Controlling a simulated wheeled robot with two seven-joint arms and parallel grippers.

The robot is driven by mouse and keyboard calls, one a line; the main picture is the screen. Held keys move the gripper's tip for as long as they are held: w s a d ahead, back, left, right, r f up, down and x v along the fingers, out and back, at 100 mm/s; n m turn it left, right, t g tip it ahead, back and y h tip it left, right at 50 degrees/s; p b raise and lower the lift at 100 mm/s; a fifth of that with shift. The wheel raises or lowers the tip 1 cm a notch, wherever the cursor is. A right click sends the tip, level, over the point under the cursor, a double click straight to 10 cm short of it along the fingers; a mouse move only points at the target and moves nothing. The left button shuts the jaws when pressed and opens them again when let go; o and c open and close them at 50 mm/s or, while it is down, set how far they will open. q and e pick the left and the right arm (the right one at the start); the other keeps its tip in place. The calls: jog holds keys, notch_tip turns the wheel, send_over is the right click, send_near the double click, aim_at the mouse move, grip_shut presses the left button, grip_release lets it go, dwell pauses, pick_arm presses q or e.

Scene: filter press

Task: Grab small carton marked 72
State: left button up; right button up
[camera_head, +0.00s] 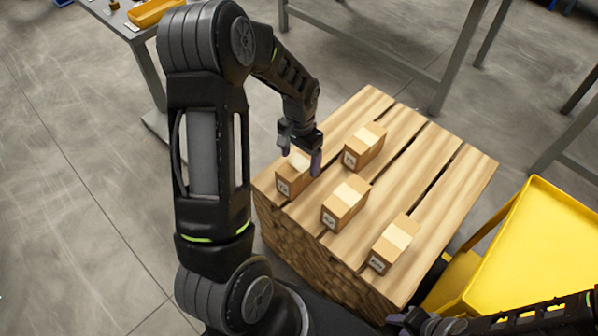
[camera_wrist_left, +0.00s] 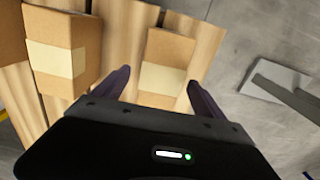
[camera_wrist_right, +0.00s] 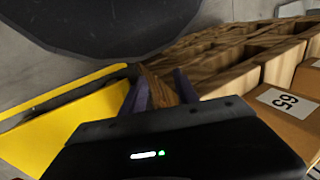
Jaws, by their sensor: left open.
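Small brown cartons with pale tape stand on the wooden pallet stack: a left one (camera_head: 288,184), a back one (camera_head: 364,146), a middle one (camera_head: 345,203) and a front right one (camera_head: 395,244). Their labels are too small to read surely in the head view, so I cannot tell which is 72. My left gripper (camera_head: 300,158) is open just above the left carton. In the left wrist view a taped carton (camera_wrist_left: 168,62) lies between its fingers. My right gripper (camera_wrist_right: 160,82) is open and empty. The right wrist view shows a carton marked 65 (camera_wrist_right: 285,98).
The pallet stack (camera_head: 447,190) has bare slats around the cartons. A yellow cart (camera_head: 535,245) stands at its right.

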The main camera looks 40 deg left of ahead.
pick_arm(q)
jog(key=shift+s+a+f+b, duration=0.1)
jog(key=shift+f+b, duration=0.3)
jog(key=shift+f, duration=2.2)
grip_shut()
